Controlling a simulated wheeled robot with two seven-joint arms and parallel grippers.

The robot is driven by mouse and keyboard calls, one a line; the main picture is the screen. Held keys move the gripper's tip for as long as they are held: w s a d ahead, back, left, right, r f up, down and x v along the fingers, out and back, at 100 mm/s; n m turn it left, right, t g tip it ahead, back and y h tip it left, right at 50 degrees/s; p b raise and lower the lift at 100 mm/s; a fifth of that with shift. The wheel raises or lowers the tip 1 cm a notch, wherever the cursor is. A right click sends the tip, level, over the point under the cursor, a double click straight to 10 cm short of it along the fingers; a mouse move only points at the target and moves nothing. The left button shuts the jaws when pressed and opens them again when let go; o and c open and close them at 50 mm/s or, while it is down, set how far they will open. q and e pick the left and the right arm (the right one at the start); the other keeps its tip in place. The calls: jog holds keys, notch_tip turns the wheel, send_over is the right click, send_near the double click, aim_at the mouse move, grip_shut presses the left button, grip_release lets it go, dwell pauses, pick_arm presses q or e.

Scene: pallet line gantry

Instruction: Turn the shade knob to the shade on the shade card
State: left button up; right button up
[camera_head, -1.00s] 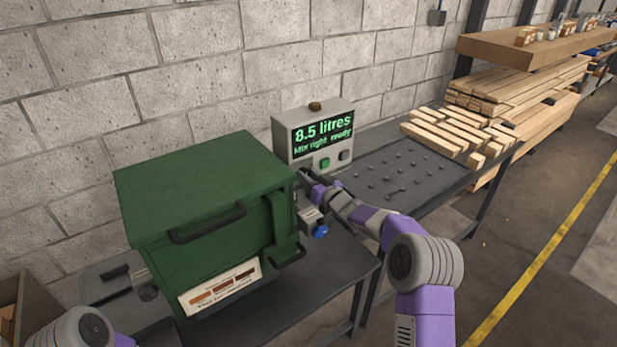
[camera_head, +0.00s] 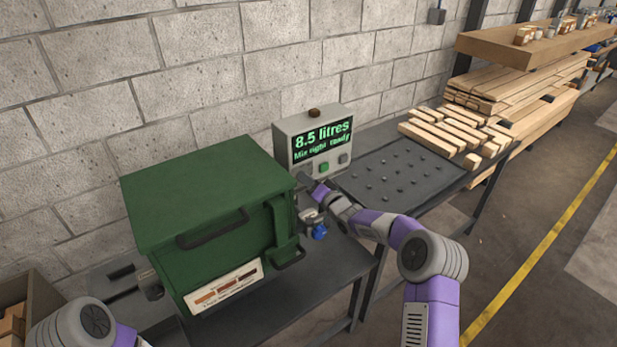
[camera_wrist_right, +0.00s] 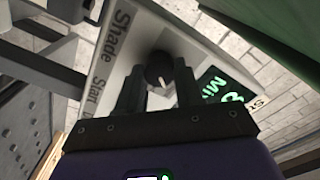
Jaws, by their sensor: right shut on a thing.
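The grey control box (camera_head: 284,136) stands against the wall, its screen reading "8.5 litres" and "Mix right ready". My right gripper (camera_head: 304,180) is at the lower left of its front. In the right wrist view the dark round shade knob (camera_wrist_right: 160,69), with a pale mark on it, sits between the fingertips of my right gripper (camera_wrist_right: 160,85), which is shut on it. The word "Shade" is printed beside it. The shade card (camera_head: 228,287), with several brown strips, is on the front of the green cabinet (camera_head: 205,190). My left gripper is out of view.
A dark studded bench surface (camera_head: 400,172) lies to the right, with wooden blocks (camera_head: 450,132) behind. The cabinet stands close to my right gripper's left.

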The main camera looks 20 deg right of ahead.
jog(key=shift+f+m+p, duration=0.1)
jog(key=shift+m+p, duration=0.35)
jog(key=shift+m, duration=3.65)
jog(key=o, duration=1)
jog(key=shift+o, duration=0.2)
jog(key=v, duration=0.7)
jog(key=shift+s, duration=0.25)
